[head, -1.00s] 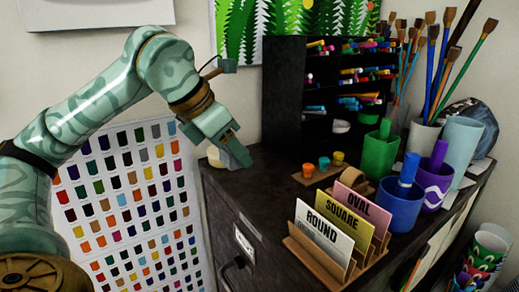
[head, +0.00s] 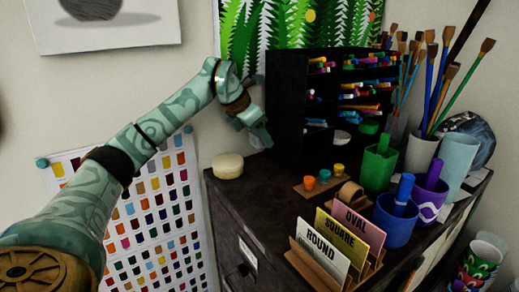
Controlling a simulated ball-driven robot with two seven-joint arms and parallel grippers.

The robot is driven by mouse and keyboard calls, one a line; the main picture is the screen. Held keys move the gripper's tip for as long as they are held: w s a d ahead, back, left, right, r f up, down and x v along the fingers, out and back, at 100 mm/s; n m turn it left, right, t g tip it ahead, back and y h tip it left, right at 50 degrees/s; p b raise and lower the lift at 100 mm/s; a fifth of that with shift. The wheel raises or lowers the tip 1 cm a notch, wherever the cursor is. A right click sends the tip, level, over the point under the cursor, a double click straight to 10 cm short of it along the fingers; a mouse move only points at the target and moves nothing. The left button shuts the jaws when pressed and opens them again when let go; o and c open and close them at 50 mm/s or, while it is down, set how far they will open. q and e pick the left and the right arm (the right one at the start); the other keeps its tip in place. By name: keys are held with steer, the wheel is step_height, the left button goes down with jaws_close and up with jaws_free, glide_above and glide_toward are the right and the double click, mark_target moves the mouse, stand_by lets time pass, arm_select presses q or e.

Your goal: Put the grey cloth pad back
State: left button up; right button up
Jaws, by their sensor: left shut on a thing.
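My left gripper (head: 262,135) is shut at the left side of the black marker shelf, over the back of the dark cabinet top. What it holds is almost wholly hidden by the fingers and too small to make out; I take it to be the grey cloth pad. No grey cloth pad shows clearly elsewhere. My right gripper is not in view.
A cream round block (head: 228,166) sits on the left corner of the dark cabinet (head: 262,195). The black marker shelf (head: 287,100), small paint pots (head: 323,176), a card holder (head: 318,268), a green cup (head: 379,170) and a blue cup (head: 396,222) crowd the right.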

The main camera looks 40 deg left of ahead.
mark_target(260, 162)
arm_select(q)
step_height(260, 162, down, 4)
steer(key=shift+s, duration=0.1)
steer(key=shift+w+a+f, duration=0.1)
steer(key=shift+w+f, duration=0.1)
steer(key=shift+f, duration=0.25)
steer(key=shift+f, duration=0.2)
steer(key=o, duration=0.9)
